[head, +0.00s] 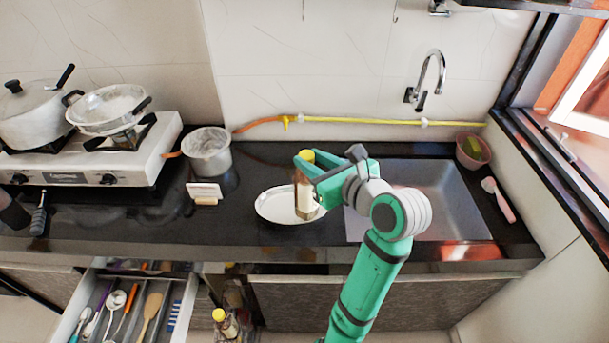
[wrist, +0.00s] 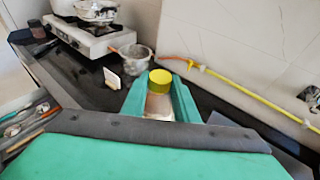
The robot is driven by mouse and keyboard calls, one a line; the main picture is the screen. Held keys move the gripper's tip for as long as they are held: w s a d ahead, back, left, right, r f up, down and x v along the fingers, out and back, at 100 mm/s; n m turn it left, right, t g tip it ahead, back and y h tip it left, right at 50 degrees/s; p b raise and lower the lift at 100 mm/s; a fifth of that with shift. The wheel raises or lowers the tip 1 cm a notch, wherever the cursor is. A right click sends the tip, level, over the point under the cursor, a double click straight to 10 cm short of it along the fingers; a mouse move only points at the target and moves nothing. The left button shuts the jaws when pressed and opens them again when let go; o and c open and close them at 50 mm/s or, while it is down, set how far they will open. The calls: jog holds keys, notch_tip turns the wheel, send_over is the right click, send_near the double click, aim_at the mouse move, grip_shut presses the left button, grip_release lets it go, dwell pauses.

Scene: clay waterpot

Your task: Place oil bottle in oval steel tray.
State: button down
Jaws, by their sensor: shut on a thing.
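The oil bottle (head: 306,195) has a yellow cap and a pale label. My gripper (head: 308,167) is shut on its upper part and holds it upright. In the wrist view the bottle's yellow cap (wrist: 160,78) shows between the two green fingers of my gripper (wrist: 160,98). The oval steel tray (head: 272,206) lies on the black counter, left of the sink. The bottle overlaps the tray's right part in the head view. I cannot tell whether its base touches the tray. The wrist view does not show the tray.
A steel pot (head: 208,155) and a small white card (head: 204,192) stand left of the tray. A gas stove (head: 100,160) with pots is farther left. The sink (head: 440,200) is at right. A yellow hose (head: 360,121) runs along the wall. An open drawer (head: 135,305) is below.

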jog(key=w+d+f, duration=0.1)
jog(key=w+f, duration=1)
jog(key=f, duration=0.1)
jog(key=shift+w, duration=0.25)
jog(key=shift+d+f, duration=0.15)
jog(key=c, duration=1.4)
grip_release()
